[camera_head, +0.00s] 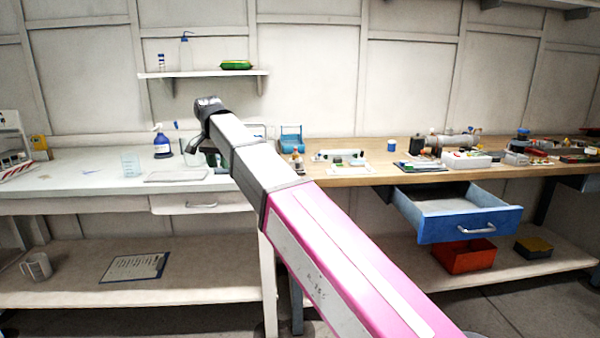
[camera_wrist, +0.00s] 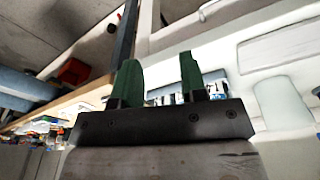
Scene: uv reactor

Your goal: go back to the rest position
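My arm reaches forward over the benches in the head view, pink near me and grey further out. Its end bends down above the right part of the white bench (camera_head: 75,181). My gripper (camera_wrist: 159,64) shows two dark green fingers standing apart in the wrist view, with nothing held between them. In the head view the gripper is small and dark, and its fingers are hard to make out.
A wooden bench (camera_head: 345,178) adjoins on the right, with a blue drawer (camera_head: 468,225) pulled out below its top. A spray bottle (camera_head: 162,145) and a clear beaker (camera_head: 131,165) stand left of the gripper. A wall shelf (camera_head: 205,73) hangs behind. Several small items crowd the wooden bench's right side.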

